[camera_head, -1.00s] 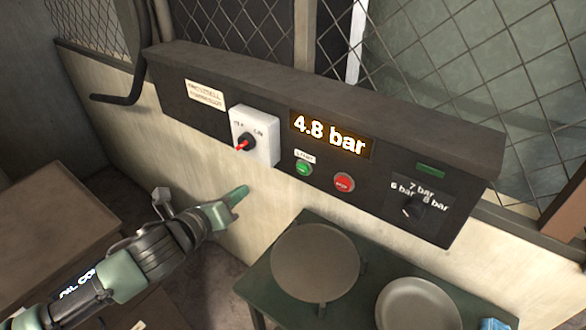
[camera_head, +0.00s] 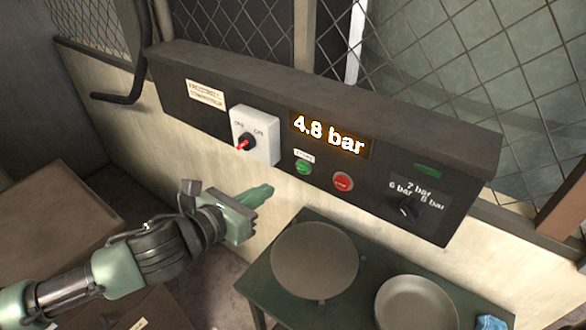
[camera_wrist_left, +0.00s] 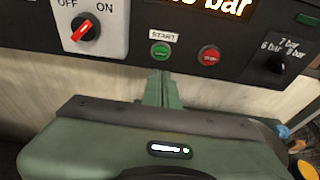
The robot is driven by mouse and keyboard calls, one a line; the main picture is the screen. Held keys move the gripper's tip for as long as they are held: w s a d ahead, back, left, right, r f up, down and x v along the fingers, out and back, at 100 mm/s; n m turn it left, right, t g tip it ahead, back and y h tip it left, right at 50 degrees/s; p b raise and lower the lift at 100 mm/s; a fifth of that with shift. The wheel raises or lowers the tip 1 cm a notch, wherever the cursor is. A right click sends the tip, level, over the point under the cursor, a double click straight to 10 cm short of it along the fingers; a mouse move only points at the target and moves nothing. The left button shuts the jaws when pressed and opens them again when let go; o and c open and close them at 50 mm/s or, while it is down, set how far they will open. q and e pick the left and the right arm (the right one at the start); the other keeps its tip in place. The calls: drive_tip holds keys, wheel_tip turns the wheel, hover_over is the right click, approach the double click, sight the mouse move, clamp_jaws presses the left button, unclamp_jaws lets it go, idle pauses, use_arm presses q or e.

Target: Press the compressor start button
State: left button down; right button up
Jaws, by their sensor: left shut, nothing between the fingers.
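The green start button (camera_head: 303,167) sits on the dark compressor panel (camera_head: 200,75), left of the red stop button (camera_head: 343,182). The start button also shows in the left wrist view (camera_wrist_left: 160,52) under a START label. My left gripper (camera_head: 268,190) is shut and empty, below and left of the start button and apart from it in the head view. In the left wrist view its closed fingers (camera_wrist_left: 162,78) point up toward the start button, just under it; the exact gap cannot be told. The right gripper is not in view.
A white box with a red rotary switch (camera_head: 243,145) is left of the display (camera_head: 328,135) reading 4.8 bar. A pressure selector (camera_head: 408,206) is at the right. A green table (camera_head: 262,278) with a round plate (camera_head: 315,260) and a bowl (camera_head: 417,303) stands below.

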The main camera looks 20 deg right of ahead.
sight(301, 167)
use_arm(q)
drive_tip(key=p+x, duration=0.1)
drive_tip(key=x, duration=0.2)
drive_tip(key=p+x, duration=0.1)
drive_tip(key=x, duration=0.3)
drive_tip(key=r+p+x, duration=0.1)
drive_tip(key=x, duration=0.3)
drive_tip(key=shift+d, duration=0.1)
drive_tip(key=shift+w+d, duration=0.1)
drive_tip(key=shift+w, duration=0.05)
